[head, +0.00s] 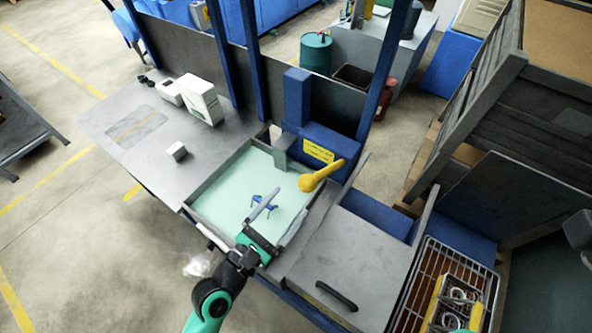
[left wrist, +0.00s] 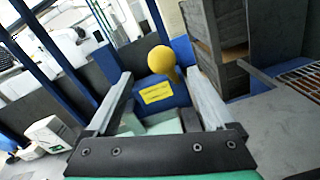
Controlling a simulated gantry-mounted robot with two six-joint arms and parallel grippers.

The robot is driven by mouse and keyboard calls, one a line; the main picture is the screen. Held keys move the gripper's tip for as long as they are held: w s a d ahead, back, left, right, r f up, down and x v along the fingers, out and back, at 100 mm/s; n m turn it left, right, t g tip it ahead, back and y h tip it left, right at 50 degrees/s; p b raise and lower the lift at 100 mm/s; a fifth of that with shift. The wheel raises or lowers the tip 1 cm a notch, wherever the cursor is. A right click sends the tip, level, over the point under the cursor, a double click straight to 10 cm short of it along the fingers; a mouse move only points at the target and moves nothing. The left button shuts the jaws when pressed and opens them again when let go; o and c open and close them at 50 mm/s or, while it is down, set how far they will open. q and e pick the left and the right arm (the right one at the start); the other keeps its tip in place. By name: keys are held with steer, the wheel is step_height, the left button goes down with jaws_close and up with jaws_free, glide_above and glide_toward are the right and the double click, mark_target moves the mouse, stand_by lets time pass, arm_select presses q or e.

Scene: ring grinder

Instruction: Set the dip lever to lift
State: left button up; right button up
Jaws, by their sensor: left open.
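The dip lever (head: 322,175) is yellow with a round knob. It sticks out from the blue machine housing (head: 325,142) with a yellow label, its knob end toward the front left over the pale green tank (head: 235,185). In the left wrist view the yellow knob (left wrist: 161,59) shows between and beyond the fingertips, above the label. My left gripper (head: 292,202) is open and empty over the tank, its fingers pointing toward the lever and apart from it. My right gripper is not in view.
A grey lid with a black handle (head: 337,296) lies to the right. A wire basket (head: 455,275) is at far right. Blue posts rise behind the table.

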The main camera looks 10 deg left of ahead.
arm_select(q)
steer(key=b+x, duration=0.2)
steer(key=x, duration=0.9)
steer(key=shift+w+d, duration=0.2)
jaws_close()
